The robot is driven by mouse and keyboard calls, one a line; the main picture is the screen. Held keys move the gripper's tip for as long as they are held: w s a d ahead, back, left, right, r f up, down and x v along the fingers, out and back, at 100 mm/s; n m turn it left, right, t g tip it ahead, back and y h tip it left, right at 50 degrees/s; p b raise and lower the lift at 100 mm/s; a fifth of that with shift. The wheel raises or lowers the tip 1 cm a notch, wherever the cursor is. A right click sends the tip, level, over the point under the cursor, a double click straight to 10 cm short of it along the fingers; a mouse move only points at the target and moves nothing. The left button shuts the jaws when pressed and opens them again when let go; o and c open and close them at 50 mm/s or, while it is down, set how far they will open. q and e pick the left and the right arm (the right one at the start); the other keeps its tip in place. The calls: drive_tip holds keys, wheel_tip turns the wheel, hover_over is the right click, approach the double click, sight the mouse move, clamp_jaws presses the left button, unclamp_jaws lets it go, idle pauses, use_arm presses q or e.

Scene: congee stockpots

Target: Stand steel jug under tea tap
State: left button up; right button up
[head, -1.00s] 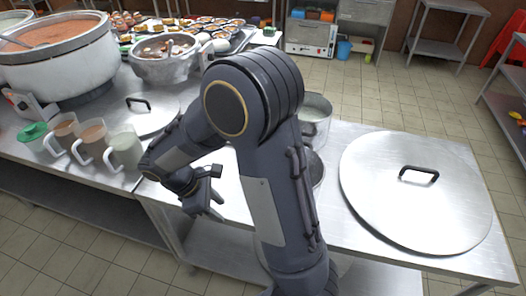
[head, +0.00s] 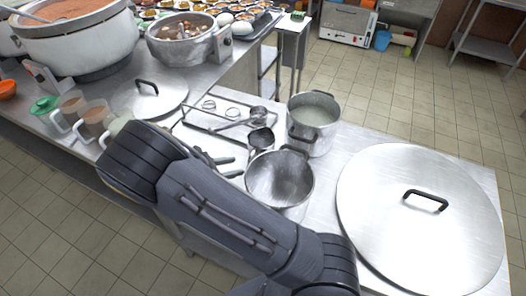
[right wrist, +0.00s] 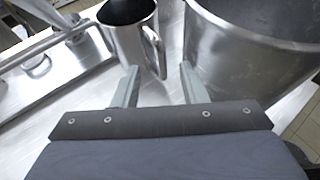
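A steel jug (head: 260,143) with a dark inside stands on the steel counter among the stove parts, beside a large steel pot. In the right wrist view the jug (right wrist: 128,38) is upright, and its handle is on the side near the pot. My right gripper (head: 236,166) is just left of the jug in the head view. In the right wrist view my right gripper (right wrist: 160,82) is open and empty, with the jug's handle ahead of the gap between the fingers. I cannot make out a tea tap. My left gripper is not in view.
The large steel pot (head: 280,180) is close to my right gripper. A pot of pale liquid (head: 313,118) stands behind it. A big lid (head: 420,215) covers the right end. Cups (head: 95,118) and a smaller lid (head: 150,97) are at left. A wire rack (head: 205,122) lies behind the gripper.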

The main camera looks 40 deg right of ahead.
sight(258, 154)
drive_tip(key=p+x, duration=0.1)
drive_tip(key=x, duration=0.4)
drive_tip(key=shift+d+f, duration=0.15)
drive_tip(key=shift+f, duration=0.1)
drive_tip(key=shift+c, duration=0.3)
clamp_jaws()
